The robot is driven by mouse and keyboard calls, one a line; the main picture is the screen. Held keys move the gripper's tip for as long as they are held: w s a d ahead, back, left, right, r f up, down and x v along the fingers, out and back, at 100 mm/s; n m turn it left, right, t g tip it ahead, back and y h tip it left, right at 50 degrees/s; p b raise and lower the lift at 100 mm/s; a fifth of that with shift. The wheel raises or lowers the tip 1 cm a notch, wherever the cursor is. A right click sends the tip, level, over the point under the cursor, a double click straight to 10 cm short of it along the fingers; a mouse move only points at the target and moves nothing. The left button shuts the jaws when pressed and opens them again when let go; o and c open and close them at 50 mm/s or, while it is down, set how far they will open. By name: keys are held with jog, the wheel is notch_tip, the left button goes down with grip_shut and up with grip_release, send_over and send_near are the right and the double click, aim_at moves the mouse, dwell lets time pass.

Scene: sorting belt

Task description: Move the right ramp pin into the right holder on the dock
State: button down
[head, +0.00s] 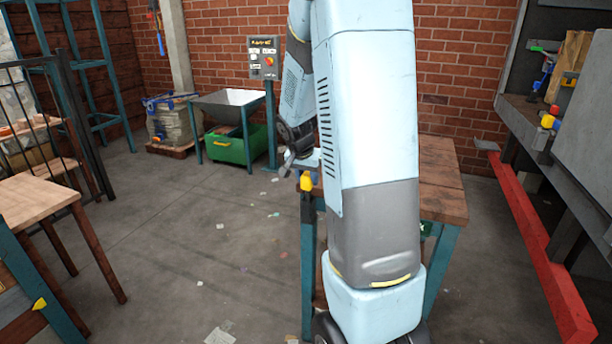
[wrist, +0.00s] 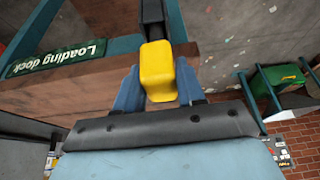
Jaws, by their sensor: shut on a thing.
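The pin's yellow block-shaped head (wrist: 157,72) sits between the blue fingers of my gripper (wrist: 159,88) in the wrist view. My gripper is shut on it. In the head view the yellow head (head: 306,184) shows just below my gripper (head: 304,172), at the near left corner of the dock table (head: 443,200). A black holder (wrist: 152,14) lies directly beyond the head in the wrist view; it also shows below the head in the head view (head: 307,207). I cannot tell how deep the pin sits in it. My arm hides much of the table.
A green "Loading dock" sign (wrist: 58,58) is on the table's side. A green bin (head: 236,146) and a control panel (head: 263,58) stand behind. A red rail (head: 545,250) and a bench with red and yellow knobs (head: 548,121) are at right.

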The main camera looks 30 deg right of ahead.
jog(key=shift+f, duration=0.95)
jog(key=c, duration=0.6)
grip_release()
jog(key=v, duration=1.3)
jog(key=shift+a+r, duration=0.2)
jog(key=shift+r, duration=0.05)
jog(key=shift+s, duration=0.1)
